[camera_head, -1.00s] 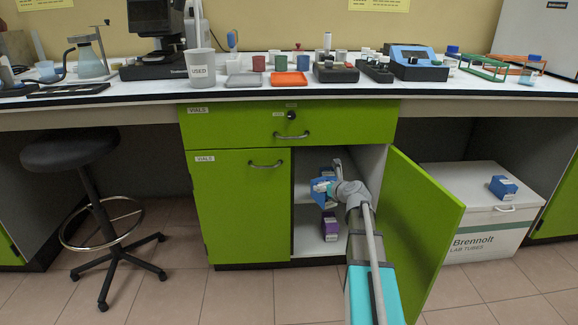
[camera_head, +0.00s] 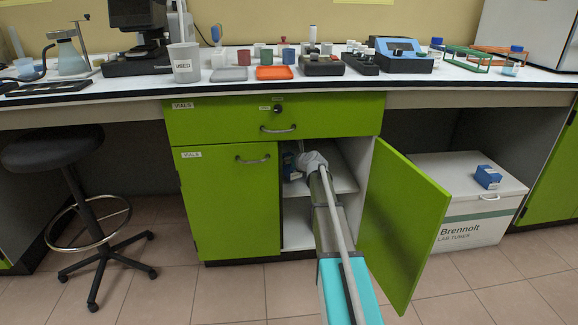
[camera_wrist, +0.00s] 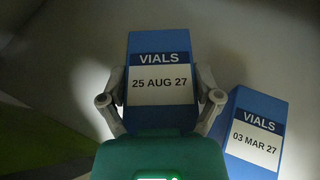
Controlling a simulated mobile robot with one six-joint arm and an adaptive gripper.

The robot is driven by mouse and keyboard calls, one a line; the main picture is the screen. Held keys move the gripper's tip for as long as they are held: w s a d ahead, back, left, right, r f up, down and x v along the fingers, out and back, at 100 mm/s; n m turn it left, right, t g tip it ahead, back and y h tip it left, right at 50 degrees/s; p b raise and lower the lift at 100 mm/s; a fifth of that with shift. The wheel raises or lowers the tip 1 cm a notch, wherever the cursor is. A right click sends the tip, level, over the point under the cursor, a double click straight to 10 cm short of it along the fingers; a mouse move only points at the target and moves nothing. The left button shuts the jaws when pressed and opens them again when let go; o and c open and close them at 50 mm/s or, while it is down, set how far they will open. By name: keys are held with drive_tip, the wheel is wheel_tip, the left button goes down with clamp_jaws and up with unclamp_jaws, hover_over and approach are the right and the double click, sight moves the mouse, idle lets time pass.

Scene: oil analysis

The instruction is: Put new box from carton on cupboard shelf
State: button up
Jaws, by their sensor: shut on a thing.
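My gripper (camera_wrist: 162,84) is shut on a blue box (camera_wrist: 160,44) labelled VIALS, 25 AUG 27, in the wrist view. Another blue box (camera_wrist: 258,120) marked VIALS, 03 MAR 27, stands close to its right. In the head view my arm reaches into the open green cupboard over its upper shelf (camera_head: 346,184). A blue patch of a box (camera_head: 291,172) shows at the left inside; I cannot tell which box it is. My gripper is mostly hidden there. The white carton (camera_head: 480,222) stands at right with another blue box (camera_head: 487,177) on its lid.
The cupboard's right door (camera_head: 405,220) stands open beside my arm. The left door (camera_head: 228,205) is shut. The bench above (camera_head: 330,88) holds a grey used bin (camera_head: 184,64), trays and instruments. A black stool (camera_head: 52,150) stands at left.

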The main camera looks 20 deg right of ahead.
drive_tip(key=shift+w+a, duration=0.1)
drive_tip(key=shift+w, duration=0.85)
drive_tip(key=shift+f+b, duration=1.8)
drive_tip(key=shift+f, duration=0.1)
drive_tip(key=o, duration=1.1)
drive_tip(key=shift+r, duration=0.2)
